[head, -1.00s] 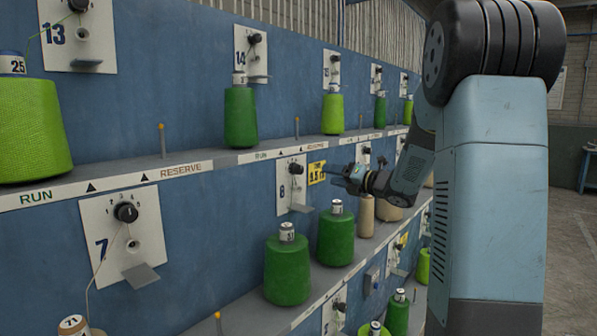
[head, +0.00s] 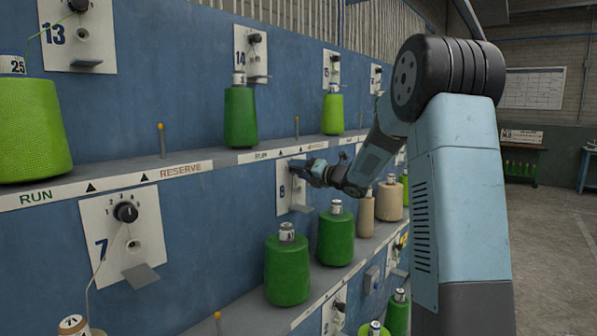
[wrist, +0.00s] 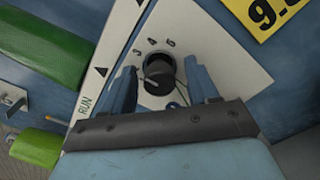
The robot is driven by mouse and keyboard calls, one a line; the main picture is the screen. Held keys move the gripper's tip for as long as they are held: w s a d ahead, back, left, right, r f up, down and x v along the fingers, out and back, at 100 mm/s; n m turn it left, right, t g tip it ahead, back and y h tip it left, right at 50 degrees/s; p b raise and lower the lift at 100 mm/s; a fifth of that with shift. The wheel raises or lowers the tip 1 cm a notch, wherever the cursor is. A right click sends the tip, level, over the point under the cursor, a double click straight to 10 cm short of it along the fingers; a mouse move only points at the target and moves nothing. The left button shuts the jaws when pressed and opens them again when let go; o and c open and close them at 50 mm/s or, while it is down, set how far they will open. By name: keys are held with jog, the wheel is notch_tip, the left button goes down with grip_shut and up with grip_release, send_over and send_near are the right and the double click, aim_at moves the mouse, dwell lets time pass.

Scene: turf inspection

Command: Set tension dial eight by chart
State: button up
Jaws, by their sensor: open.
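The plate of position 8 (head: 283,196) is on the blue frame, with its number left of my gripper. My gripper (head: 306,170) is at the plate and hides its dial in the head view. In the wrist view the black dial (wrist: 158,76) sits between the two fingers of my open gripper (wrist: 160,68), with a gap on each side. Some scale numbers show above the dial. A pale mark shows low on the dial's left; I cannot tell the setting. A white wall chart (head: 534,88) hangs on the far wall, too small to read.
A yellow sign (wrist: 268,14) is beside the plate. Green cones (head: 336,238) and tan cones (head: 388,202) stand on the shelf below. A shelf edge (head: 262,155) runs just above the plate. The aisle floor at right is clear.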

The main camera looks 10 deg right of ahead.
jog(key=shift+w+a, duration=0.2)
jog(key=shift+w, duration=0.1)
